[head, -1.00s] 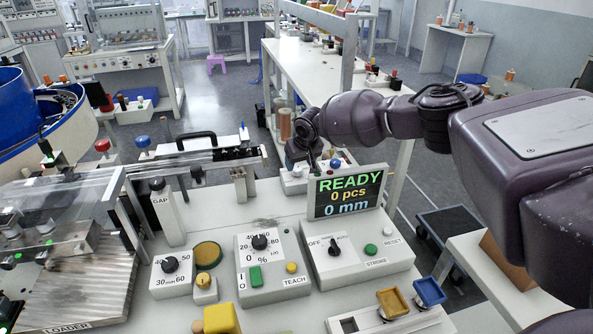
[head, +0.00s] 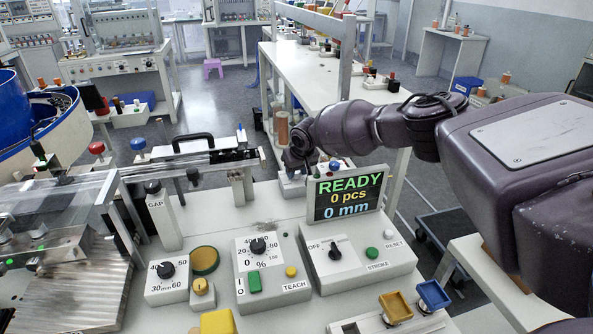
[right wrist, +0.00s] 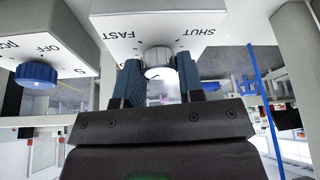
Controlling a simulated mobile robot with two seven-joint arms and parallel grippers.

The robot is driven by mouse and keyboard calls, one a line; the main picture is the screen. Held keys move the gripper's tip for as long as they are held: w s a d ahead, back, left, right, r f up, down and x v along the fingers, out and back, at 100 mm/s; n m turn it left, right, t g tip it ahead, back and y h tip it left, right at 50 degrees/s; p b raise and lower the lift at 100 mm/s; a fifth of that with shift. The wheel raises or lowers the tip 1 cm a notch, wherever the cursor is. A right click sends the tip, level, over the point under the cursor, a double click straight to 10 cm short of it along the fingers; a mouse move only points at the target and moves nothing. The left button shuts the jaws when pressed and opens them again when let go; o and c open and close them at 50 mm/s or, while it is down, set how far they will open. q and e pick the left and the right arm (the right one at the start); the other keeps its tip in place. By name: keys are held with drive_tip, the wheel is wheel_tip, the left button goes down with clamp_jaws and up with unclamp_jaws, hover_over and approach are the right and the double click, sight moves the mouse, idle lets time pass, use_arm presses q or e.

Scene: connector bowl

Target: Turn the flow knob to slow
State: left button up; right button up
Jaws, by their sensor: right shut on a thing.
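In the right wrist view a pale round flow knob (right wrist: 157,58) sits on a white panel with the printed words FAST and SHUT, seen upside down. My right gripper (right wrist: 158,72) has one dark blue finger on each side of this knob and is shut on it. The knob's pointer setting cannot be read. In the head view my right wrist (head: 296,155) is behind the display, and its fingers and the knob are hidden or too small to make out. My left gripper is not in view.
A blue knob (right wrist: 37,73) on a white box, with OFF printed above it, is beside the gripper in the right wrist view. The display (head: 346,195) reads READY, 0 pcs, 0 mm. Panels with dials (head: 258,245) and a switch (head: 335,250) stand in front.

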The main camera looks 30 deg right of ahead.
drive_tip(key=shift+a+f+n, duration=0.2)
drive_tip(key=shift+f+n, duration=0.05)
drive_tip(key=shift+n, duration=0.15)
drive_tip(key=shift+n+y+b, duration=0.3)
drive_tip(key=shift+d, duration=0.1)
idle(0.4)
drive_tip(key=o, duration=0.9)
drive_tip(key=shift+r, duration=0.15)
drive_tip(key=shift+d, duration=0.1)
drive_tip(key=shift+r, duration=0.15)
